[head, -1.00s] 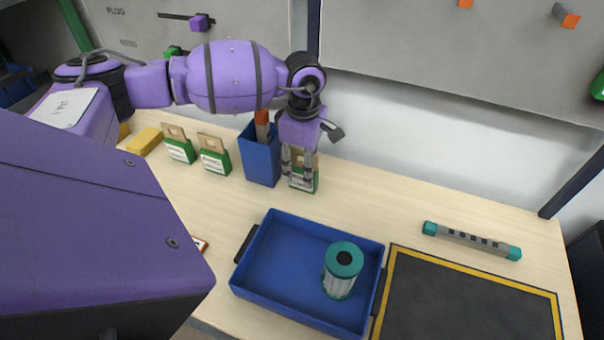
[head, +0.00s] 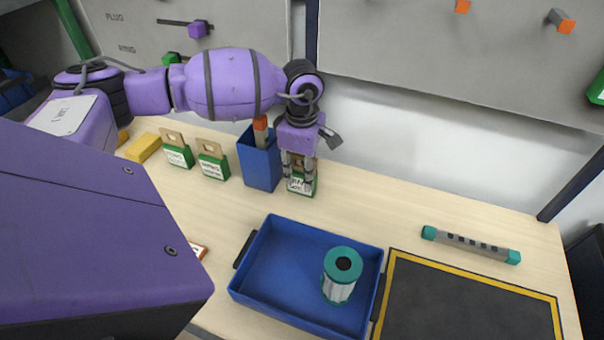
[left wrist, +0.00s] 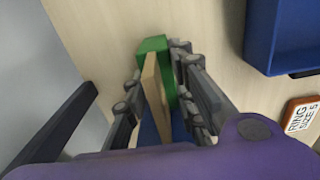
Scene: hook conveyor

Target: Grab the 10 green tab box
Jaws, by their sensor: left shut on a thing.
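Three green boxes with tan tabs and white labels stand in a row on the table. The left box (head: 178,156) and the middle box (head: 212,168) stand free to the left of the blue bin. The right box (head: 301,186) stands just right of the bin, its label too small to read for certain. My left gripper (head: 298,180) points down and is shut on the right box. In the left wrist view its fingers (left wrist: 155,98) are on either side of the tan tab and green body (left wrist: 153,45). My right gripper is not in view.
A tall blue bin (head: 259,167) with an orange-tipped thing stands close left of the gripper. A blue tray (head: 262,290) holds a teal-capped cylinder (head: 341,275). A grey bar with teal ends (head: 470,244) and a dark yellow-edged mat (head: 465,300) lie right. A yellow block (head: 144,147) lies left.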

